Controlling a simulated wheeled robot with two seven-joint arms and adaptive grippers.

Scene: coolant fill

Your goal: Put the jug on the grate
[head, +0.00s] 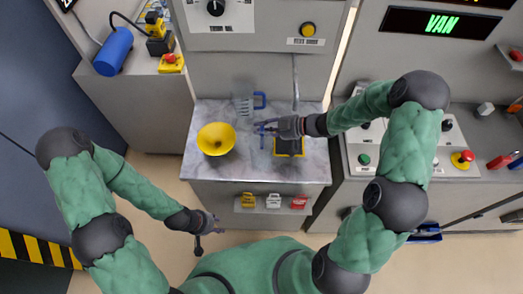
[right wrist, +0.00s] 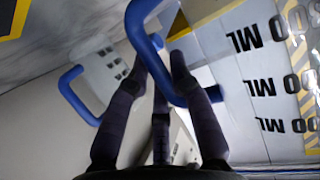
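A clear jug with a blue handle (head: 263,132) is at my right gripper (head: 268,127), over or beside the grate. The grate (head: 290,153) is dark with a yellow border on the grey counter. In the right wrist view, the fingers close around the blue handle (right wrist: 153,55), and a pale wall with ML marks shows at right. I cannot tell whether the jug touches the grate. A second clear jug (head: 244,104) with a blue handle stands behind. My left gripper (head: 208,240) is open and empty in front of the counter.
A yellow funnel-like bowl (head: 216,139) stands on the counter (head: 200,170) left of the grate. Small yellow, white and red items (head: 273,201) sit on a shelf below. A control panel (head: 365,157) is at right, and a blue cylinder (head: 113,52) at upper left.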

